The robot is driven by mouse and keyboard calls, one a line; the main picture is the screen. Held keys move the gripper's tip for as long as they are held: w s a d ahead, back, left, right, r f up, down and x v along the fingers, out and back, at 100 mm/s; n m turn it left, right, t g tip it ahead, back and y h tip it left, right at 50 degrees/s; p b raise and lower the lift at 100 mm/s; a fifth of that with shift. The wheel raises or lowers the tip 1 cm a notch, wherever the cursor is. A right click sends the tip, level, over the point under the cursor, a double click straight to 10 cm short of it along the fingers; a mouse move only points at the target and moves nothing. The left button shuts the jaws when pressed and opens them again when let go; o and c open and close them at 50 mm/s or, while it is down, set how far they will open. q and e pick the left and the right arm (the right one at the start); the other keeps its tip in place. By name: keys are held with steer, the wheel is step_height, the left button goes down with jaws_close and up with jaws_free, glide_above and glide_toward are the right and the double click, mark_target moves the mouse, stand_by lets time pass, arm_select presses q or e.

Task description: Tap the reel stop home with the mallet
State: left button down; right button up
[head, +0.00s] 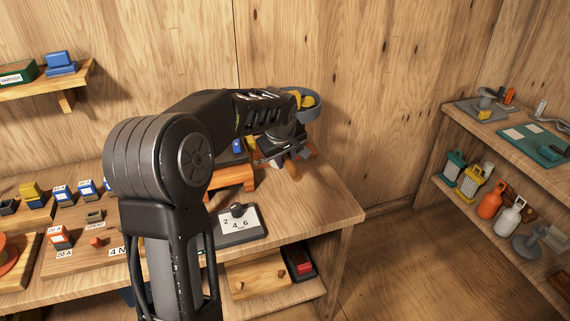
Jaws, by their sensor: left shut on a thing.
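My left arm reaches from the bottom of the head view over the bench (335,203). My left gripper (278,158) points down near the back right of the bench, beside an orange-brown wooden stand (235,180). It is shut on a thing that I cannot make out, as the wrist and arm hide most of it. I cannot pick out the mallet or the reel stop for sure. My right gripper is not in view.
A dial box marked 2 4 6 (250,222) stands on the bench in front of the stand. Several small blocks and labelled cards lie at the left. A wall shelf (75,78) hangs upper left. A shelf unit (455,120) stands at the right. The bench's right end is clear.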

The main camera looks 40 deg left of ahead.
arm_select(q)
steer(key=shift+d, duration=0.1)
stand_by(0.4)
steer(key=s+d+f+m+h, duration=0.1)
steer(key=d+m, duration=0.5)
steer(key=d, duration=0.6)
steer(key=s+d+f+m+h, duration=0.1)
steer(key=s+d+m+h, duration=0.2)
steer(key=d, duration=0.8)
steer(key=m+h, duration=0.2)
steer(key=m, duration=0.2)
steer(key=shift+d+g, duration=0.3)
steer(key=shift+d, duration=0.1)
